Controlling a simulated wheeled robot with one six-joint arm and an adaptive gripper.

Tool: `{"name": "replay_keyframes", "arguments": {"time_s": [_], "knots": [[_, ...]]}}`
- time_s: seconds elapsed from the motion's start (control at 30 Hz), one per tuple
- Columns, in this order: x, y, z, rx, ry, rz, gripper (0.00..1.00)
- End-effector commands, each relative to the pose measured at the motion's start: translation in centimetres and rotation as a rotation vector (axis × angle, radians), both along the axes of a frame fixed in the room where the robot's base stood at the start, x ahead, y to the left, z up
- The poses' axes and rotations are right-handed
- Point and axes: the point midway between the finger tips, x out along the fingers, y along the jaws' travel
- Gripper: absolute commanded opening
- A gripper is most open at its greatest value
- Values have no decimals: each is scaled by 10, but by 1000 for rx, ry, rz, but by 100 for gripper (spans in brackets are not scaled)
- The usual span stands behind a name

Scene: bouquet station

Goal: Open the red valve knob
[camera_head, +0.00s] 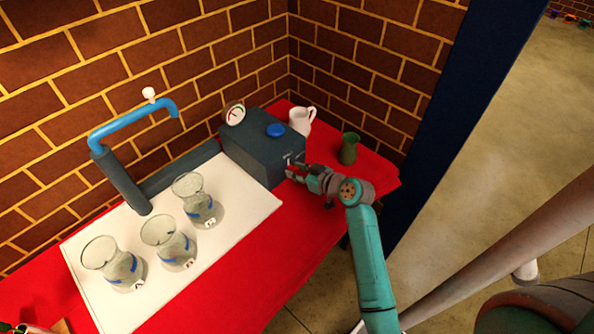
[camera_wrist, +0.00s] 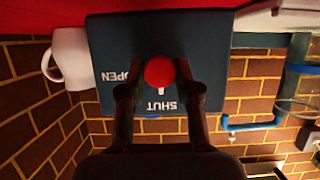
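The red valve knob (camera_wrist: 159,71) sits on the front of a dark box (camera_wrist: 110,40) in the wrist view, which looks upside down. A white mark below the knob points toward the word SHUT (camera_wrist: 160,105). The word OPEN (camera_wrist: 122,76) is printed to its left. My gripper (camera_wrist: 159,66) is open, one finger on each side of the knob. I cannot tell whether either finger touches it.
A gauge (camera_head: 234,114) and blue button (camera_head: 275,130) top the box. A white pitcher (camera_head: 300,121) and green vase (camera_head: 349,149) stand near my gripper. Three glass vases (camera_head: 196,205) stand on a white board (camera_head: 245,215) near a blue spout (camera_head: 125,125). Brick walls stand behind.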

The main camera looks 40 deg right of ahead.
Motion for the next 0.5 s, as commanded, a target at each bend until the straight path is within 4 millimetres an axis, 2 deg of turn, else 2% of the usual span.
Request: {"name": "replay_keyframes", "arguments": {"time_s": [0.27, 0.5], "knots": [[0, -1, 0, 28, 0, -1, 0], [0, -2, 0, 147, 5, -1, 0]]}}
